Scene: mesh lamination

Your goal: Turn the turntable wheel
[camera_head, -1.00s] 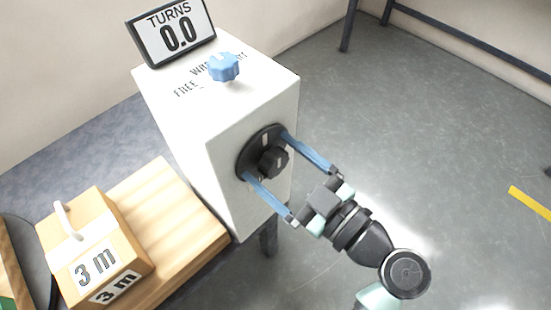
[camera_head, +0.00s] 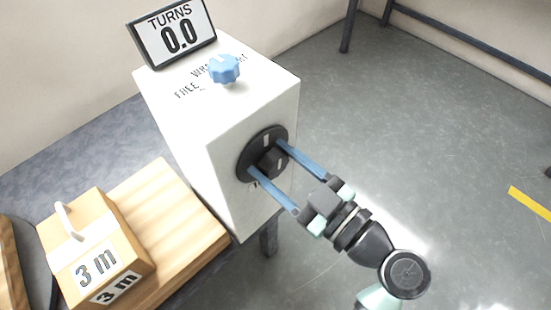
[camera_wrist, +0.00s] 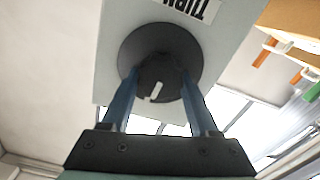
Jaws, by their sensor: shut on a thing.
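The turntable wheel is a black disc (camera_head: 248,166) with a dark central knob (camera_head: 270,163), on the front face of a white box (camera_head: 225,150). In the wrist view the disc (camera_wrist: 135,50) and knob (camera_wrist: 160,75) are straight ahead, with a white mark on the knob. My gripper (camera_head: 268,158) has its two long blue fingers on either side of the knob, shut on it. In the wrist view the fingers (camera_wrist: 160,92) run up to both sides of the knob. The display (camera_head: 175,32) on the box reads "TURNS 0.0".
A blue scalloped knob (camera_head: 225,68) stands on the box top beside partly hidden lettering. A wooden block marked "3 m" (camera_head: 90,245) with a white handle sits on a wooden board (camera_head: 165,200) at left. Open grey floor (camera_head: 420,150) lies to the right.

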